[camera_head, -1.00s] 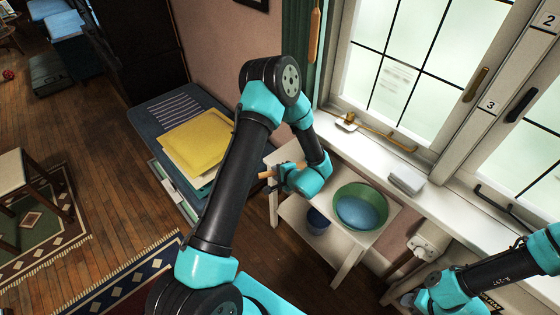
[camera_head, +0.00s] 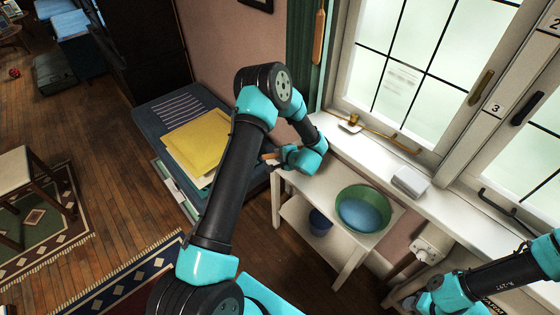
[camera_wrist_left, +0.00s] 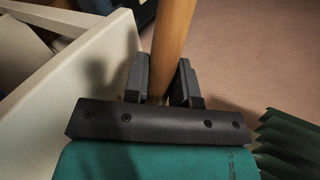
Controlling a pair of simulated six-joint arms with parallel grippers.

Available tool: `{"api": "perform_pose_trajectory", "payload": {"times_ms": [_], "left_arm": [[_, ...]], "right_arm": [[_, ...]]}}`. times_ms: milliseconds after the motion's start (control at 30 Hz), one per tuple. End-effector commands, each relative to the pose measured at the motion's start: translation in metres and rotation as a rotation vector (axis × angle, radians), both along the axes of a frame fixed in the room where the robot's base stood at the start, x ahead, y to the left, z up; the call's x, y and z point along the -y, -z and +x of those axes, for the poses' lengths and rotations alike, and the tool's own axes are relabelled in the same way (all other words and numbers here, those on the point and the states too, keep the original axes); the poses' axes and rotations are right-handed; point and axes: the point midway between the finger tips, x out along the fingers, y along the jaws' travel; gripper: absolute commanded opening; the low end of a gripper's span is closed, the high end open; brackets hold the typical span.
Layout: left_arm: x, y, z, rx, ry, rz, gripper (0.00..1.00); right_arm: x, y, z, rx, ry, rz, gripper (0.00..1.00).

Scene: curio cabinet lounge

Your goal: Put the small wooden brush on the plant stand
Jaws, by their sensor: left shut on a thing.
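The small wooden brush (camera_head: 269,156) is held by my left gripper (camera_head: 284,156); only its light-brown wooden handle shows. In the left wrist view the round handle (camera_wrist_left: 173,35) runs up between the shut fingers (camera_wrist_left: 161,82) of that gripper, and its far end is cut off. A white two-level stand (camera_head: 299,187), which I take for the plant stand, is below the window. The gripper is near the stand's back left corner; I cannot tell its exact height over the top. My right arm is at the lower right, and its jaws do not show clearly.
A yellow folder (camera_head: 198,143) lies on the low cabinet to the left. The windowsill carries a white box (camera_head: 410,181).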

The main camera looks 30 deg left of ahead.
Motion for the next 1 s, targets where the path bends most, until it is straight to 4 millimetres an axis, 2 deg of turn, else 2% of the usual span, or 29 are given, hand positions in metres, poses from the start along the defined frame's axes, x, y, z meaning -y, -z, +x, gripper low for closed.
{"api": "perform_pose_trajectory", "payload": {"times_ms": [200,667,700,933,1000], "left_arm": [[0.0,0.031,-0.001,-0.002,0.0,0.0,0.0],[0.0,0.038,-0.001,-0.001,0.001,0.0,0.0],[0.0,0.038,-0.001,-0.001,0.0,-0.001,0.29],[0.0,0.038,-0.001,-0.001,0.0,-0.001,0.5],[0.0,0.037,-0.001,-0.001,0.0,-0.001,0.5]], "right_arm": [[0.0,0.0,0.0,0.0,0.0,0.0,0.43],[0.0,0.0,0.0,0.0,0.0,0.0,0.43],[0.0,0.0,0.0,0.0,0.0,0.0,0.43],[0.0,0.0,0.0,0.0,0.0,0.0,0.43],[0.0,0.0,0.0,0.0,0.0,0.0,0.43]]}}
